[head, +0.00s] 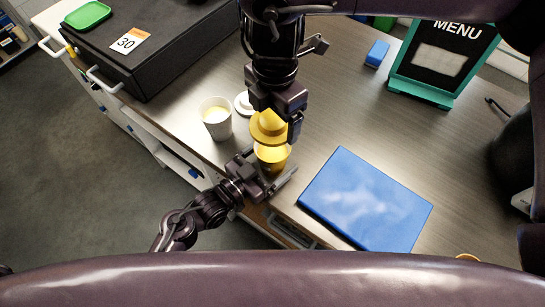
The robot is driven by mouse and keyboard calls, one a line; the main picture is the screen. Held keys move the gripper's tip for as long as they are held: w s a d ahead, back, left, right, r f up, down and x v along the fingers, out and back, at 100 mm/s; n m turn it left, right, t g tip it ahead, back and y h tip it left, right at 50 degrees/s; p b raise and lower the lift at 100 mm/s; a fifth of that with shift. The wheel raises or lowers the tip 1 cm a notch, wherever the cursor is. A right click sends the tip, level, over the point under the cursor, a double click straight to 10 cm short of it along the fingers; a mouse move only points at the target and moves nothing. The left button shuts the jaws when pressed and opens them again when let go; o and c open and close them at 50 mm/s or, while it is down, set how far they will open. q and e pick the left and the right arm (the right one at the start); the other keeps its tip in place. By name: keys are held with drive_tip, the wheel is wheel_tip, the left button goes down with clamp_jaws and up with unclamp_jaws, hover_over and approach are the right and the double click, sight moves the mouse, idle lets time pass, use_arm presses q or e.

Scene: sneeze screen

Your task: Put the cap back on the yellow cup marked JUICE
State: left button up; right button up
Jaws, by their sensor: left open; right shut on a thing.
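The yellow cup (274,159) stands near the table's front edge, its open rim facing up. No JUICE marking can be read on it. The yellow cap (268,129) is directly above the cup in the picture, overlapping the far part of its rim; I cannot tell whether they touch. My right gripper (276,113) comes down from the top and is shut on the cap. My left gripper (268,169) is open at the cup's near side, with a finger to either side of its lower part. It hides some of the cup's base.
A white cup (217,124) with pale yellow contents and a white lid (243,104) stand to the left. A blue slab (365,200) lies to the right. A black box (150,45), MENU sign (440,58) and blue block (377,53) are farther back. The middle table is clear.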

use_arm(q)
drive_tip(key=c, duration=1.5)
drive_tip(key=shift+o, duration=0.2)
use_arm(e)
drive_tip(key=shift+a+f, duration=0.1)
drive_tip(key=shift+f, duration=2.4)
drive_tip(key=shift+f, duration=0.15)
drive_tip(key=shift+f, duration=0.75)
drive_tip(key=shift+f, duration=0.6)
drive_tip(key=o, duration=0.8)
